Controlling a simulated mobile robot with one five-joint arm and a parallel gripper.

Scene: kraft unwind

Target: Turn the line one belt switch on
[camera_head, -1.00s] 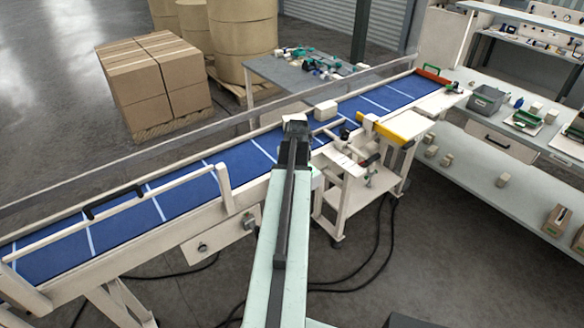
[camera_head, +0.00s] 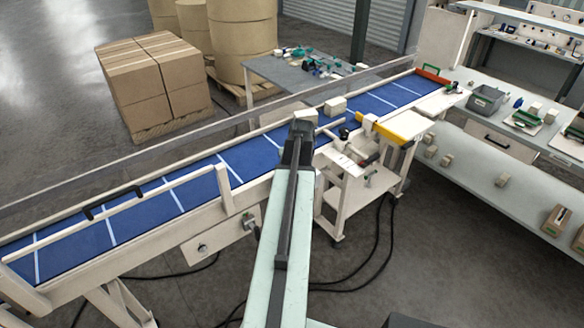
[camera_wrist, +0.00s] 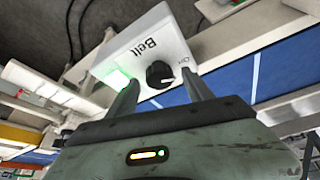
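In the wrist view, the belt switch is a black round knob (camera_wrist: 160,74) on a white box (camera_wrist: 145,48) marked "Belt". A green light (camera_wrist: 112,80) glows on the box, and part of an "ON" mark shows beside the knob. My gripper (camera_wrist: 161,80) is open, with its two fingers apart on either side of the knob; contact cannot be told. In the head view, my arm ends over the near side of the blue belt (camera_head: 200,185) and hides the switch box. A small carton (camera_head: 335,105) rides on the belt.
A white stand (camera_head: 345,185) with a yellow part (camera_head: 385,130) is right of my arm. A plain control box (camera_head: 203,246) hangs under the conveyor. Stacked cartons (camera_head: 155,80) stand behind, a bench (camera_head: 490,150) at right. Cables lie on the floor.

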